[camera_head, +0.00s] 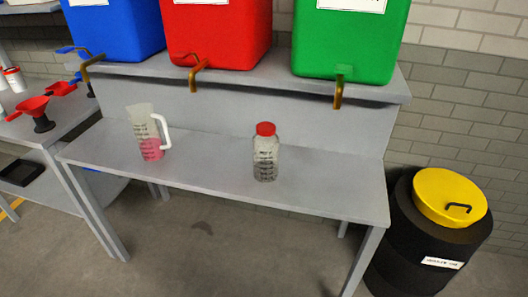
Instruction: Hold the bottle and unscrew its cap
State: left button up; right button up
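A clear bottle (265,161) with dark markings stands upright on the lower grey shelf of the bench, right of the shelf's middle. Its red cap (265,129) sits on top of the bottle's neck. The lower part of the bottle looks dark grey; I cannot tell what is in it. Neither of my grippers shows in the head view, and nothing touches the bottle.
A jug (146,133) with pink liquid stands left of the bottle on the grey bench (215,170). Blue (112,28), red (215,35) and green (348,45) containers with brass taps stand above. A black drum with a yellow lid (448,197) is right. Bench space around the bottle is clear.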

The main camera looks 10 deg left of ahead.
aim_at(265, 150)
jog(key=j+z, duration=0.3)
jog(key=j, duration=0.55)
jog(key=j+z, duration=0.3)
jog(key=j, duration=0.55)
